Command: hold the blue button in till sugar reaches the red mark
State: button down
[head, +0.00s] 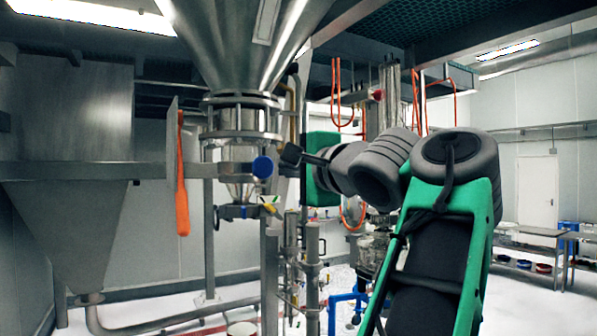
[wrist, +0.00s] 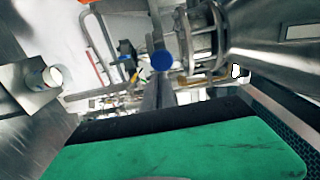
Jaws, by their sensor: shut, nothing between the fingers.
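The round blue button (head: 262,166) faces me beside the glass section (head: 238,185) under the large steel hopper. It also shows near the middle of the wrist view (wrist: 162,61). My gripper (head: 290,154) is shut and empty, its dark tip just right of and slightly above the button in the head view. A small gap shows between them, and I see no contact. I cannot make out the sugar level or the red mark in either view.
The steel hopper (head: 235,35) hangs above the button. Steel pipes and valves (head: 305,255) stand below my gripper. A steel bin (head: 70,150) fills the left side. A bench (head: 535,250) stands far right.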

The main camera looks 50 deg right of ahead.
jog(key=shift+v, duration=1.5)
jog(key=shift+a+r, duration=0.1)
